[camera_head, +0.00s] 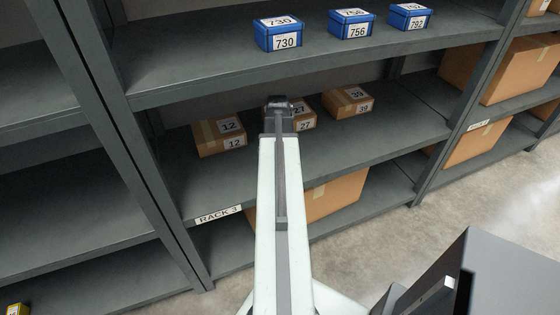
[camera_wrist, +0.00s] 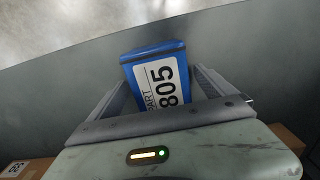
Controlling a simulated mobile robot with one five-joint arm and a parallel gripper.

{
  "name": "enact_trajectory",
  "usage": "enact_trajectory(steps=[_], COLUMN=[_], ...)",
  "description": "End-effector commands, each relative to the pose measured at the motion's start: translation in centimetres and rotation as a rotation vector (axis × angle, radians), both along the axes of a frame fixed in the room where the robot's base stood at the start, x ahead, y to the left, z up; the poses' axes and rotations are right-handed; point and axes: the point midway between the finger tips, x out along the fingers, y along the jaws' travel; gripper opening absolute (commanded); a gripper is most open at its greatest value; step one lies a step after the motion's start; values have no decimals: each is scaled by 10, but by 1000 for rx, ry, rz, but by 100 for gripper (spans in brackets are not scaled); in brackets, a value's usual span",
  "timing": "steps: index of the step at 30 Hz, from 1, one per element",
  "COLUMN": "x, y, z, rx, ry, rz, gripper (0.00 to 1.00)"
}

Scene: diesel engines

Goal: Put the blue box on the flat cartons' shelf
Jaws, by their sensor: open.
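A blue box labelled 805 (camera_wrist: 155,72) lies between the two fingers of my gripper (camera_wrist: 165,80) in the wrist view. The fingers are open, one on each side of it; I cannot tell whether either touches it. It appears to rest on a dark grey shelf. In the head view my arm reaches to the middle shelf (camera_head: 345,155) of Rack 3, and its end hides the box. Low brown cartons stand on this shelf: 12 (camera_head: 220,136) left of my arm's end, 27 (camera_head: 304,117) partly behind it, and 39 (camera_head: 348,102) to the right.
Three other blue boxes, 730 (camera_head: 278,33), 756 (camera_head: 351,24) and 792 (camera_head: 409,17), stand on the shelf above. A big carton (camera_head: 335,196) is on the shelf below. A rack upright (camera_head: 135,150) is at the left. Floor (camera_head: 500,200) is clear at right.

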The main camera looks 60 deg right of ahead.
Motion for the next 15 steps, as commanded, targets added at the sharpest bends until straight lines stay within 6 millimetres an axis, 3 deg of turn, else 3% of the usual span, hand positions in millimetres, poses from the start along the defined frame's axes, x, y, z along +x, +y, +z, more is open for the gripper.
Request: enact_trajectory(steps=[5,15], x=[0,0], y=[0,0], z=[15,74], rx=[0,0], ry=[0,0], rz=[0,-1], gripper=[94,94])
